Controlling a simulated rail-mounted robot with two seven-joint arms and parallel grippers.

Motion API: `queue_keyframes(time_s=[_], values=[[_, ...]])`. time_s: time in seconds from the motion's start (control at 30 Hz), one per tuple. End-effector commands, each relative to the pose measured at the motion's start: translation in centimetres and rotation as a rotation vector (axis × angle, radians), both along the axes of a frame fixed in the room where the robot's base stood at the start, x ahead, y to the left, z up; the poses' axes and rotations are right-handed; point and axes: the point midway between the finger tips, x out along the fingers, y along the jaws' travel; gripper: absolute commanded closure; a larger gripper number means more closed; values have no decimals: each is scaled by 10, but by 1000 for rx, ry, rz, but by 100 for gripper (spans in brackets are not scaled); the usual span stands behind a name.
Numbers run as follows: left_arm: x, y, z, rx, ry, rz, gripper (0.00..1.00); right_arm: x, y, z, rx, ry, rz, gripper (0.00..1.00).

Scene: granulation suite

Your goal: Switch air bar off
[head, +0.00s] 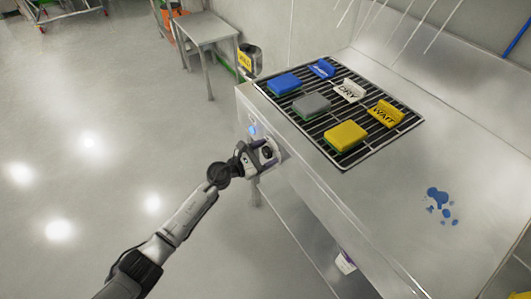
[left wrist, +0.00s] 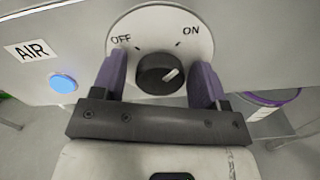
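The air bar switch is a dark round knob (left wrist: 158,73) on a white dial plate (left wrist: 185,30) marked OFF at left and ON at right. Its white pointer mark is turned toward ON. A label reading AIR (left wrist: 31,50) and a lit blue round button (left wrist: 63,83) are to its left. My left gripper (head: 268,151) is at the bench's front face in the head view. In the left wrist view its purple fingers stand open on either side of the knob, with gaps visible. The gripper mostly hides the knob in the head view. My right gripper is not in view.
The steel bench top holds a black grate (head: 317,130) with blue (head: 284,84), grey (head: 311,104) and yellow (head: 346,136) sponges and several signs beside them. Blue spots (head: 438,197) lie on the bench at right. The floor at left is open.

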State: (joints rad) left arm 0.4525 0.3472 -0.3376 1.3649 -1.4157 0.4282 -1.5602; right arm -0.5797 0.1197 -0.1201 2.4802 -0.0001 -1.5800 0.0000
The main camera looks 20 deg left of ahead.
Motion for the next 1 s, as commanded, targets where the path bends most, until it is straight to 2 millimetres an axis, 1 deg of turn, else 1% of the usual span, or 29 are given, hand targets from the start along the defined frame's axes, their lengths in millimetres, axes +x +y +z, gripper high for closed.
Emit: queue_keyframes(time_s=[0.03, 0.07, 0.43, 0.47, 0.73, 1.0], values=[[0, 0, 0, 0, 0, 0, 38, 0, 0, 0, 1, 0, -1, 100], [0, 0, 0, 0, 0, 0, 41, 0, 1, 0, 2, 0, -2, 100], [0, 0, 0, 0, 0, 0, 76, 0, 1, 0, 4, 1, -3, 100], [0, 0, 0, 0, 0, 0, 77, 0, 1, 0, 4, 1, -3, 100], [0, 0, 1, -35, 27, 0, 77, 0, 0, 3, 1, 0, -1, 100], [0, 0, 3, -183, 139, 0, 77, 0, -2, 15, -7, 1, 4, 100]])
